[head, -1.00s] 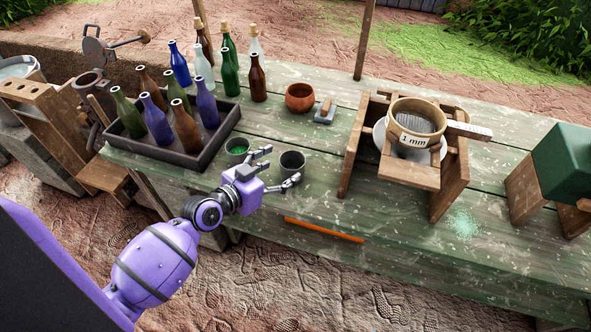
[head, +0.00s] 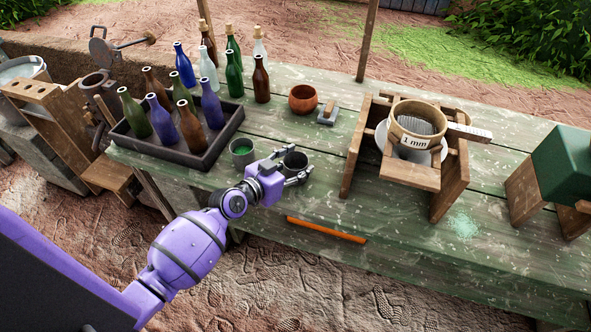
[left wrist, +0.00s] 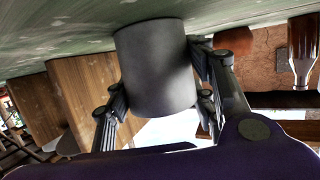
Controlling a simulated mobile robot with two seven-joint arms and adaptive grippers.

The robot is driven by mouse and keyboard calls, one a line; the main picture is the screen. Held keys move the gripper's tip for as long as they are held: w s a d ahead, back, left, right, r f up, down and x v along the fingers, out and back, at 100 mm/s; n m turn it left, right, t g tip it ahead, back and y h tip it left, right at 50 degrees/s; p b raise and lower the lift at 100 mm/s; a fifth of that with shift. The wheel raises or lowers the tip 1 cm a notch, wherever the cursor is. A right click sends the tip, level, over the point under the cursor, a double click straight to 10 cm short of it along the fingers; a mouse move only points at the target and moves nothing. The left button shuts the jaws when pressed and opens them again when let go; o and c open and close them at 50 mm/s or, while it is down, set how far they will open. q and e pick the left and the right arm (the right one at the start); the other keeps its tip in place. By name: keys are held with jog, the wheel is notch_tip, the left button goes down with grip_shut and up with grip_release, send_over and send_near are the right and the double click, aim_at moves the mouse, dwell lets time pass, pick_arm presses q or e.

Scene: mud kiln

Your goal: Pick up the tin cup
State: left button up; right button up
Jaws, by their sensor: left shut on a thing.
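The tin cup (head: 295,158) is a plain dark grey cup, upright on the green plank table, near its front edge. My left gripper (head: 291,168) reaches in from the left and is shut on its sides, a finger on each side. In the left wrist view the grey cup wall (left wrist: 157,68) fills the space between the fingers, and the picture is upside down. The cup's end meets the table surface there; I see no clear gap. My right gripper is out of view.
A grey cup with green contents (head: 242,152) stands just left of my gripper. A reddish bowl (head: 302,99), a wooden stand with a sieve (head: 419,119) and an orange strip (head: 326,230) are near.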

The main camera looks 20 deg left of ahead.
pick_arm(q)
jog(key=shift+c, duration=0.4)
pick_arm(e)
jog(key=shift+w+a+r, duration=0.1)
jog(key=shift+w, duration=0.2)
pick_arm(q)
jog(key=shift+r, duration=0.15)
